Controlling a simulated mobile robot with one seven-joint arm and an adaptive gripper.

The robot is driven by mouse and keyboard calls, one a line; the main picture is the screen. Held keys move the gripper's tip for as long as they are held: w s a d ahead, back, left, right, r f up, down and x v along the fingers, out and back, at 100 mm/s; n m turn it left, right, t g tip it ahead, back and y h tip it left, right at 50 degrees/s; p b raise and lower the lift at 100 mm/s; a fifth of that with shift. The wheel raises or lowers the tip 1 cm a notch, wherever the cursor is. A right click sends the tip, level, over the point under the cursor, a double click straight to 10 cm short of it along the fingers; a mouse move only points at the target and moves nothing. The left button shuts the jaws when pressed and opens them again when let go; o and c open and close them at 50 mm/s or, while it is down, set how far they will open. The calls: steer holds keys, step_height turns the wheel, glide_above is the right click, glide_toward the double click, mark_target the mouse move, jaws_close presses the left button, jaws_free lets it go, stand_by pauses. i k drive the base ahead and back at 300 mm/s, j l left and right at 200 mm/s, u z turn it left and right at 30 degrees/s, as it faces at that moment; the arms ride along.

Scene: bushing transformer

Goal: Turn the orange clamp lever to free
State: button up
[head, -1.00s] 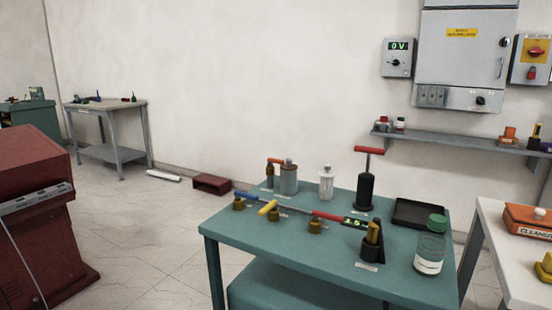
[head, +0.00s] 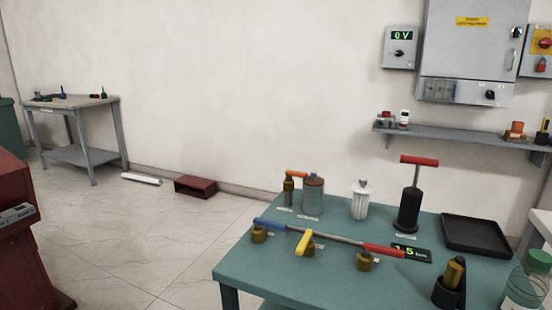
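The orange clamp lever (head: 296,174) sits near the back left of the teal table (head: 262,270). It tops a short dark brass-coloured post (head: 289,191) and lies roughly level, pointing right toward a grey cylinder (head: 313,197) with a reddish rim. Whether it touches the cylinder I cannot tell. Small white labels lie in front of the post and cylinder. My gripper is not in view.
A white ribbed insulator (head: 360,202), a black pump (head: 409,209) with a red handle and a black tray (head: 478,236) stand further right.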

mark_target(289, 174)
steer(key=i+j, duration=1.9)
steer(key=i+j+z, duration=0.1)
steer(key=z, duration=0.25)
steer(key=i+j+z, duration=0.1)
steer(key=j+z, duration=0.25)
steer(key=i+j+z, duration=0.1)
steer(key=z, duration=0.8)
